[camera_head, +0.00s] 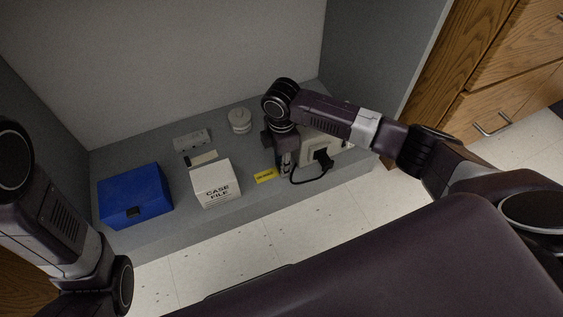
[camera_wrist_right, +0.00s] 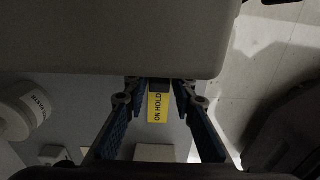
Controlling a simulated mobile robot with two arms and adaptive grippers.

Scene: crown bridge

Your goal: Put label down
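The label is a small yellow tag reading ON HOLD (camera_wrist_right: 158,108), with a dark part at one end. It also shows in the head view (camera_head: 265,176), just right of the case file box near the shelf's front edge. My right gripper (camera_head: 286,168) points down at the label's right end. In the right wrist view its fingertips (camera_wrist_right: 160,87) close in on both sides of the dark end. I cannot tell whether the label touches the shelf. My left arm is at the left, but its gripper is out of view.
A white CASE FILE box (camera_head: 216,184) and a blue box (camera_head: 135,195) stand left on the grey shelf (camera_head: 235,208). A white jar (camera_head: 239,121) stands at the back. A pale device (camera_head: 338,150) with a black cable is close beside my right gripper.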

